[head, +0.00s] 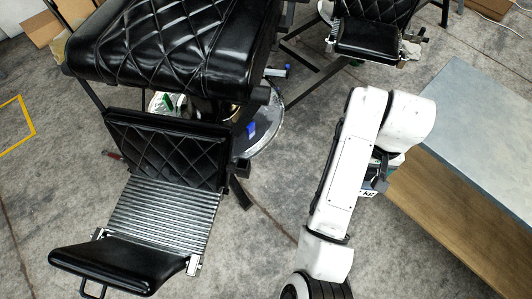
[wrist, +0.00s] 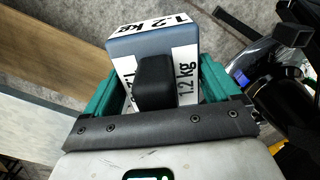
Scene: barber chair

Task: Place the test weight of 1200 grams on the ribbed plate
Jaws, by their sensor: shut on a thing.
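The test weight (wrist: 135,48) is a blue-grey block with white labels reading 1.2 kg. In the wrist view it sits between the teal fingers of my gripper (wrist: 158,88), which is shut on it; a black block-shaped part covers its near face. In the head view my gripper (head: 378,178) is mostly hidden behind my white arm, and only a bit of the labelled weight (head: 369,193) shows. The ribbed plate (head: 165,215) is the grey metal footrest of the large barber chair at lower left. It is bare, and my gripper is well to its right.
The black quilted chair (head: 175,45) rises behind the plate, with a padded bar (head: 115,262) at the plate's front. A wooden bench with a grey top (head: 475,125) is right of my arm. A second chair (head: 370,35) stands at the back. Open concrete floor lies between plate and arm.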

